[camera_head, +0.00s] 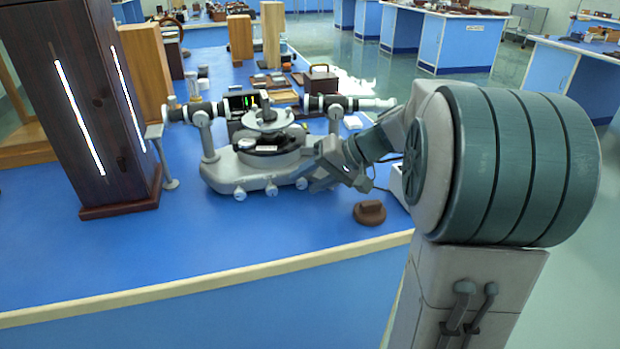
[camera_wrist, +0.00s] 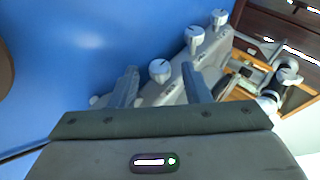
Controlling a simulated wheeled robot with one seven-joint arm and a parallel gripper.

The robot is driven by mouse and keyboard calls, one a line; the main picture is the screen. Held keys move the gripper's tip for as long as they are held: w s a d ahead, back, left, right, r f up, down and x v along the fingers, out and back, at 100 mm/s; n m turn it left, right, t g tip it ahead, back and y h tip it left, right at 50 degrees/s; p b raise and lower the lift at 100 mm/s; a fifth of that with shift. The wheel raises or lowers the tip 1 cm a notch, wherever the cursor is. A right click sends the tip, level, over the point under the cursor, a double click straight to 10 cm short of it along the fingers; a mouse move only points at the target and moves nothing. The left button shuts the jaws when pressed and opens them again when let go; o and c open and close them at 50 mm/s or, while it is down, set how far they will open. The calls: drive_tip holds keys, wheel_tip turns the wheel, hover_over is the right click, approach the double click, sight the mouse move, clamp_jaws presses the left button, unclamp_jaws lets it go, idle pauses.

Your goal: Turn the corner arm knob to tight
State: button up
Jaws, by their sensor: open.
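The grey spectrometer (camera_head: 222,172) stands on the blue bench, with a round dark table and horizontal tubes on top. White knobs line the front of its base: a left one (camera_head: 239,194), a middle one (camera_head: 271,189) and a right one (camera_head: 301,183) beside my gripper (camera_head: 312,181). In the wrist view, my gripper (camera_wrist: 159,68) has its two fingers apart, with the nearest white knob (camera_wrist: 160,71) appearing between their tips. Two more knobs (camera_wrist: 194,36) (camera_wrist: 219,17) lie farther up. I cannot tell whether the fingers touch the knob, or which knob is the corner arm knob.
A dark wooden lamp housing (camera_head: 75,110) with bright slits stands left of the spectrometer. A small brown object (camera_head: 369,213) lies near the bench's front edge (camera_head: 200,288). Wooden blocks and boxes (camera_head: 320,80) stand behind. The front left of the bench is clear.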

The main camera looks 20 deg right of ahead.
drive_tip(key=p+v, duration=0.2)
drive_tip(key=v, duration=1.1)
drive_tip(key=shift+d+r+p, duration=0.2)
drive_tip(key=shift+p, duration=0.15)
drive_tip(key=shift+s+a, duration=0.1)
drive_tip(key=s+a+r+n+g+h+p, duration=0.1)
drive_tip(key=s+a+r+h+p, duration=0.3)
drive_tip(key=s+p, duration=0.4)
drive_tip(key=s+a+r+g+h+p, duration=0.1)
drive_tip(key=s+a+r+h+p, duration=0.3)
drive_tip(key=s+a+p, duration=0.3)
drive_tip(key=p, duration=0.5)
drive_tip(key=shift+s+n+h+p, duration=0.3)
drive_tip(key=shift+s+n+p, duration=0.05)
drive_tip(key=shift+s+n, duration=0.05)
